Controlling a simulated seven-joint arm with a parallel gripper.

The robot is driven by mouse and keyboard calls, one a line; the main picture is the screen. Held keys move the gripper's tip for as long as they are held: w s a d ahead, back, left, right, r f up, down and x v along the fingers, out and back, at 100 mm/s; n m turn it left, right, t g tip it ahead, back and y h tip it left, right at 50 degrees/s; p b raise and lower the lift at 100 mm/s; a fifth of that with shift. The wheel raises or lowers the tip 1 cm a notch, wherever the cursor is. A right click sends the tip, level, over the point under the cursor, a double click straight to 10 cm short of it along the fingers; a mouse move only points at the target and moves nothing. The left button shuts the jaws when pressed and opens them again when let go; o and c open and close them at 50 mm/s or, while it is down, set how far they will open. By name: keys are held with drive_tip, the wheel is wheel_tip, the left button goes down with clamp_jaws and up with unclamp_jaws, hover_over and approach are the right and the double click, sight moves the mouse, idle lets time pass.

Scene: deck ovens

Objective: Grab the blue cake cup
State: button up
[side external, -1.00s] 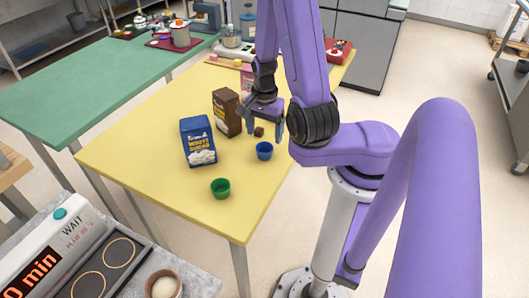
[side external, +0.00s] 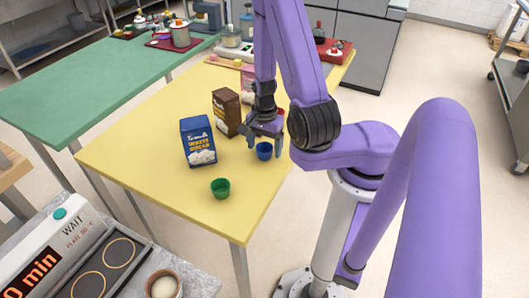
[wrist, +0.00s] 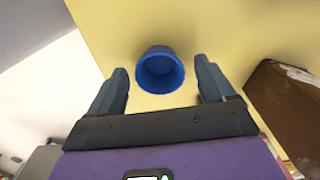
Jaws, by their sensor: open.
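The blue cake cup (side external: 264,151) stands upright on the yellow table, near its right edge. In the wrist view the blue cup (wrist: 160,71) lies between and just beyond the fingertips, with bare table around it. My gripper (side external: 264,147) is open and points down at the cup, one finger to each side in the side view. In the wrist view the two fingers of my gripper (wrist: 160,80) are spread wider than the cup and do not appear to touch it. Its exact height over the table is hard to tell.
A green cup (side external: 220,188) stands nearer the front of the yellow table (side external: 150,165). A blue white-sugar bag (side external: 198,141) and a brown bag (side external: 227,111) stand left of my gripper. The brown bag (wrist: 287,105) is close to the right finger in the wrist view.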

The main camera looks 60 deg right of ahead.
drive_tip(key=c, duration=1.1)
